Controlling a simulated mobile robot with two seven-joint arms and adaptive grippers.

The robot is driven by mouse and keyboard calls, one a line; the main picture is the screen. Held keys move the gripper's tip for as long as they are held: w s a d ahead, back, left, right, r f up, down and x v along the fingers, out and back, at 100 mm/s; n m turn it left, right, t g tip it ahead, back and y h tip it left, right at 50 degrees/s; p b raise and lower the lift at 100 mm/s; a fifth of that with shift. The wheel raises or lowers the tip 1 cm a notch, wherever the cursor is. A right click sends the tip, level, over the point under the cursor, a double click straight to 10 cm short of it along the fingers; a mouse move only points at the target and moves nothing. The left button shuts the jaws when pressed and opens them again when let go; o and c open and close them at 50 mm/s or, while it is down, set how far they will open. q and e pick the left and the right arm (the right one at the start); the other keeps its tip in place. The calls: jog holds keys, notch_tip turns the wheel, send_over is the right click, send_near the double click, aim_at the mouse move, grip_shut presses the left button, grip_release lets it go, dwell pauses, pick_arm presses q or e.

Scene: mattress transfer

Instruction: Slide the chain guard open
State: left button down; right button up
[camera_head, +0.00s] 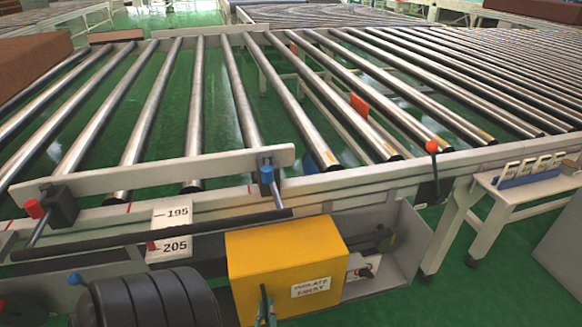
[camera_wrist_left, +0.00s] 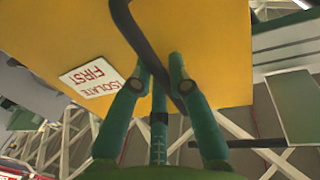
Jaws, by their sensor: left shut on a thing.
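The chain guard (camera_head: 287,258) is a yellow box with a white label reading ISOLATE FIRST, low on the front of the roller conveyor. It fills much of the left wrist view (camera_wrist_left: 215,45), where the label appears upside down. A dark bar handle (camera_wrist_left: 130,25) stands on its face. My left gripper (camera_wrist_left: 163,82), with teal fingers, is shut on this handle. In the head view only a small part of my left gripper (camera_head: 266,308) shows, in front of the guard at the bottom edge. My right gripper is not in view.
Metal rollers (camera_head: 240,95) lie above and behind the guard. An open grey housing (camera_head: 395,255) is right of it, with a dark shaft inside. A white plate marked 195 and 205 (camera_head: 172,230) is to the left. A small stand (camera_head: 525,178) is at right.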

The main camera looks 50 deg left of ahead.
pick_arm(q)
jog(key=shift+s+a+f+p, duration=0.1)
jog(key=shift+s+a, duration=0.1)
jog(key=shift+s, duration=0.4)
jog(key=shift+s+a+p, duration=0.1)
jog(key=shift+s+a, duration=0.15)
jog(key=shift+s, duration=0.4)
jog(key=shift+s+a+f+p, duration=0.1)
jog(key=shift+s+a, duration=0.1)
jog(key=shift+s, duration=0.4)
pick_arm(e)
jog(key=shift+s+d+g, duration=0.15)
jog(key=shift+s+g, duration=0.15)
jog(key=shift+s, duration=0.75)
pick_arm(q)
jog(key=c, duration=1.1)
grip_release()
jog(key=shift+r, duration=0.15)
jog(key=shift+c, duration=0.2)
send_near(254, 301)
jog(key=shift+s+d, duration=0.45)
jog(key=shift+d, duration=0.1)
